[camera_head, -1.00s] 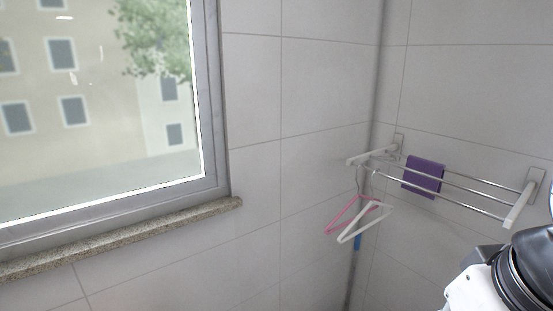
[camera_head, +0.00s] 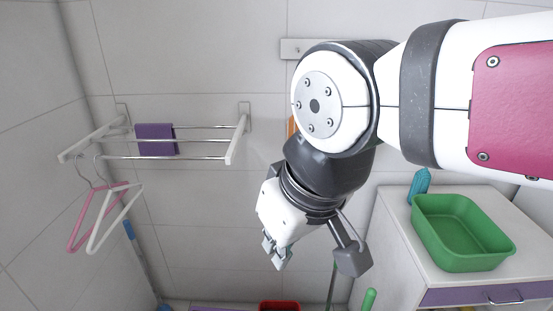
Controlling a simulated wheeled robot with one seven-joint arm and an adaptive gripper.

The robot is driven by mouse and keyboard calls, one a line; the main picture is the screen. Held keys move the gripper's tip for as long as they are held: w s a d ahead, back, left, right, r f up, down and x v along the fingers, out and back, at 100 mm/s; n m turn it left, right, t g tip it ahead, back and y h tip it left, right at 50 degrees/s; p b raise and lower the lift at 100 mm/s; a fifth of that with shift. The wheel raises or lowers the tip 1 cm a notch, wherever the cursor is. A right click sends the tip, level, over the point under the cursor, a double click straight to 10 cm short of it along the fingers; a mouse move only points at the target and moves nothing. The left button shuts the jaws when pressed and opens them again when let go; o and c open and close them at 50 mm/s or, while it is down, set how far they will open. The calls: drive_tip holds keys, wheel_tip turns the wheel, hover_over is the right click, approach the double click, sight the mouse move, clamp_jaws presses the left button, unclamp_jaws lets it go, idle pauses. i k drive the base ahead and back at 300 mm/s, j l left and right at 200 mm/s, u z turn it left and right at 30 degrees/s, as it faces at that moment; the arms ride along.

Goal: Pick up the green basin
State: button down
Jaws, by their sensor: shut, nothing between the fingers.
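The green basin (camera_head: 462,233) is an open, rectangular tub with rounded corners. It sits upright on top of a white cabinet (camera_head: 401,236) at the right of the head view, and its inside looks empty. My gripper (camera_head: 275,257) hangs pointing down near the middle of the view, to the left of the basin and clearly apart from it. Its small grey fingers are shut with nothing held.
A teal bottle (camera_head: 419,184) stands behind the basin's left corner. The cabinet has a purple drawer (camera_head: 470,296). A wall rack (camera_head: 185,141) carries a purple cloth (camera_head: 156,139) and two hangers (camera_head: 115,219). A red container (camera_head: 279,306) shows low down.

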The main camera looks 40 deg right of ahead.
sight(459, 236)
drive_tip(key=z, duration=1.85)
drive_tip(key=k+l, duration=0.1)
drive_tip(key=k, duration=0.3)
